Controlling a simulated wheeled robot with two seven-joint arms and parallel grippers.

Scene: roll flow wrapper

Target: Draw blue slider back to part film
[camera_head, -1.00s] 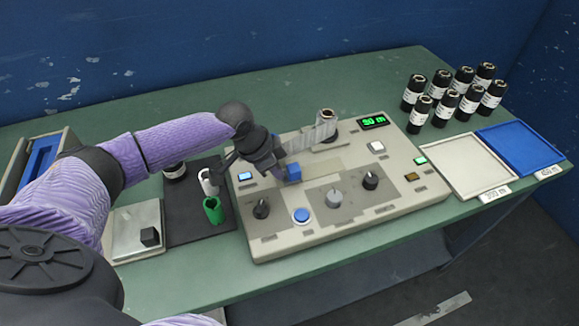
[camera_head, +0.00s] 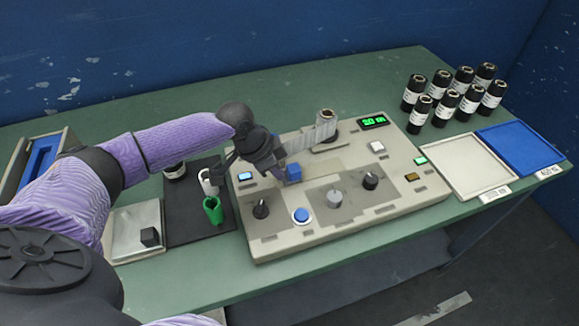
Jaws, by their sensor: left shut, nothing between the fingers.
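The blue slider (camera_head: 294,171) is a small blue block on the beige wrapper panel (camera_head: 400,198), left of its middle. My left gripper (camera_head: 281,178) points down at the panel right beside the slider, on its left. Its fingers are shut with nothing between them; whether they touch the slider I cannot tell. The grey film (camera_head: 325,128) stretches from a roll (camera_head: 327,117) at the panel's back toward my gripper, and its near end is partly hidden behind the gripper. My right gripper is not in view.
The panel carries knobs, a round blue button (camera_head: 300,215) and a green display (camera_head: 373,122).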

